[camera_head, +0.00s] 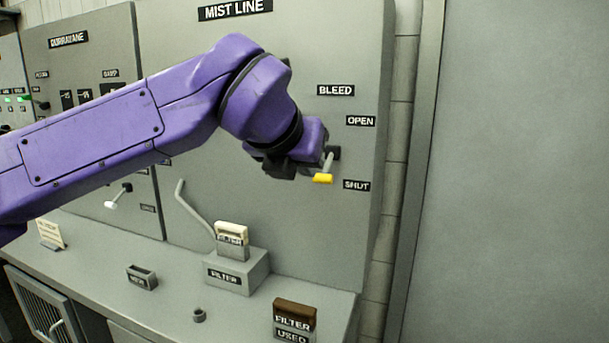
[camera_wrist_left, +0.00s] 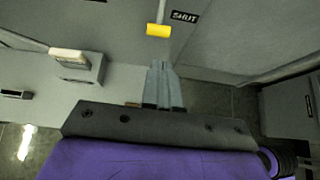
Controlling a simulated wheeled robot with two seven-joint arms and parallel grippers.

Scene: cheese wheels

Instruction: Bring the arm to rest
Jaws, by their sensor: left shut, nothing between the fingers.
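My left arm comes in from the left in the head view, purple, across the grey "MIST LINE" panel (camera_head: 335,40). My left gripper (camera_wrist_left: 160,68) is shut and empty, its grey fingers together in the wrist view. The yellow-tipped lever (camera_head: 323,178) marked "BLEED" sits by the "SHUT" label, near the gripper. Its yellow end (camera_wrist_left: 159,30) shows just beyond the fingertips in the wrist view; I cannot tell whether they touch. The fingers are hidden behind the wrist in the head view. My right gripper is not in view.
A filter block (camera_head: 236,272) with a pale cartridge (camera_head: 232,238) stands on the counter (camera_head: 180,290). A brown-topped used-filter box (camera_head: 294,318) stands at the front edge. A small tray (camera_head: 142,277) and a bent pipe (camera_head: 192,207) are left of the block. A plain grey wall (camera_head: 510,170) fills the right.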

